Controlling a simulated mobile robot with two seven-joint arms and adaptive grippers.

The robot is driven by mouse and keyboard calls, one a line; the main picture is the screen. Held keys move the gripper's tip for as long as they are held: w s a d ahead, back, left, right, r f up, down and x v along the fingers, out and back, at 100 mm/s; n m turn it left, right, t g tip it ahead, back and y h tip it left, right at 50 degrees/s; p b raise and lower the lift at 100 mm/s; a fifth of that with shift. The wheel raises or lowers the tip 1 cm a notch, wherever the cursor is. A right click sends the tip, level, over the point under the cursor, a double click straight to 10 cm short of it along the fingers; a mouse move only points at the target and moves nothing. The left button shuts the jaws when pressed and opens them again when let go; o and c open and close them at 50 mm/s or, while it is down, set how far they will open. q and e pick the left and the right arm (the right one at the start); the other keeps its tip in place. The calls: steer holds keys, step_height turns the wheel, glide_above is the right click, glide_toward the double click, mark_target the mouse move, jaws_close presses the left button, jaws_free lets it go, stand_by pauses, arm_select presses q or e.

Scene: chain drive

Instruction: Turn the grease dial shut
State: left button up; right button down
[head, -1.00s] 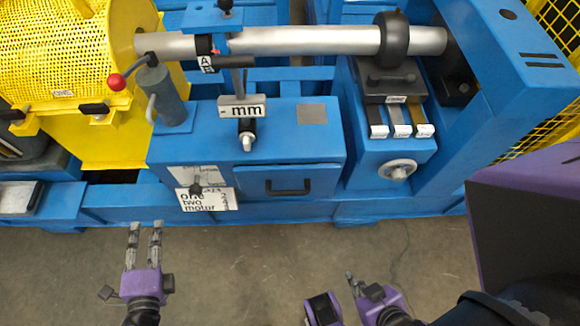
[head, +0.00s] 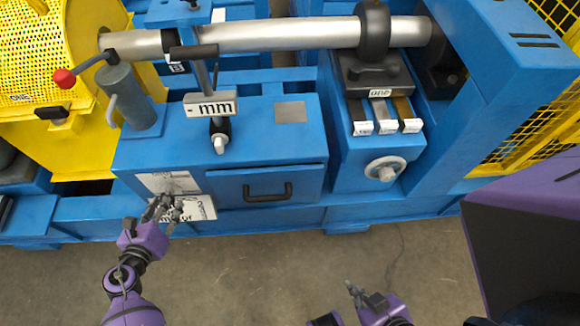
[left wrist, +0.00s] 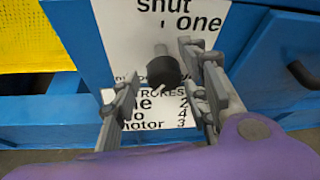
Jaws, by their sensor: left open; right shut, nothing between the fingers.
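The grease dial (left wrist: 163,70) is a black round knob on a white plate (left wrist: 143,28) in the left wrist view. The plate reads "shut" at the top and "one" to the right. A pale mark shows at the knob's lower edge. My left gripper (head: 168,205) is open in front of the plate. In the left wrist view its fingers (left wrist: 168,82) stand to the left and right of the knob; I cannot tell whether they touch it. In the head view the fingers hide the dial. My right gripper (head: 355,290) is shut and empty above the floor.
A white card (left wrist: 160,108) with printed text lies just below the dial. A drawer with a dark handle (head: 267,192) is to the right. The floor in front is clear.

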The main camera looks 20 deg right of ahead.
arm_select(q)
steer(key=shift+w+d+f, duration=0.15)
steer(key=shift+w, duration=0.1)
jaws_close()
